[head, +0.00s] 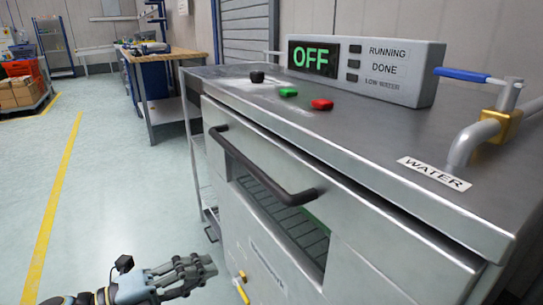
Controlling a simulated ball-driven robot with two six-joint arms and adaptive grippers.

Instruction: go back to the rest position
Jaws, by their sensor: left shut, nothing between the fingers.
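My left gripper (196,268) is low in the head view, in front of the lower front of a steel machine (400,150). Its fingers are together with nothing between them. It is below the machine's dark door handle (265,172) and looks apart from it. My left arm comes in from the bottom left. My right gripper is not in view.
The machine has an "OFF" display (313,59), green (288,92) and red (322,104) buttons and a blue-handled water valve (462,75). A wooden workbench (165,56) stands behind. Loaded cart (22,92) at far left. The floor (110,170) at left is clear.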

